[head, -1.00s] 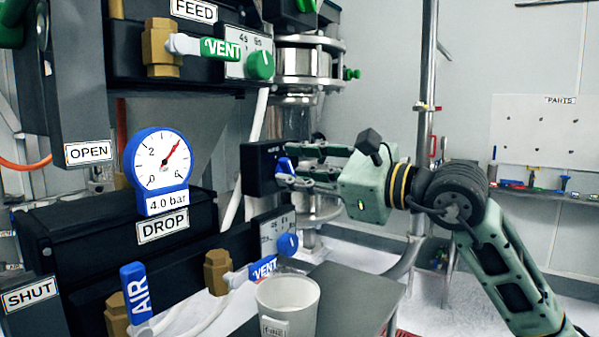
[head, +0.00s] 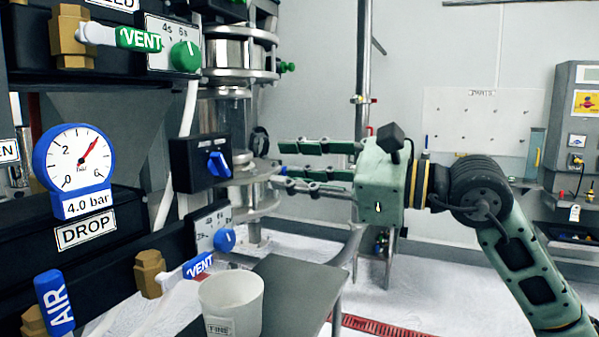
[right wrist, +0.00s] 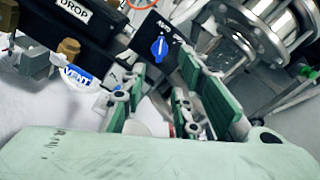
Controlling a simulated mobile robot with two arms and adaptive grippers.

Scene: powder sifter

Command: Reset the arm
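My right gripper (head: 281,162) is open and empty in the head view. Its fingers point left toward a black box with a blue knob (head: 217,165), with a gap between the fingertips and the knob. In the right wrist view the green fingers (right wrist: 160,88) stand apart with nothing between them, and the blue knob (right wrist: 159,48) shows beyond them. My right arm reaches in from the lower right of the head view. My left gripper is not in view.
A white cup marked FINE (head: 232,305) stands on a dark grey table (head: 300,285) below the gripper. A gauge (head: 77,165), blue AIR handle (head: 54,302), and blue (head: 198,265) and green (head: 139,39) VENT handles are at left. A steel column (head: 235,120) stands behind the knob box.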

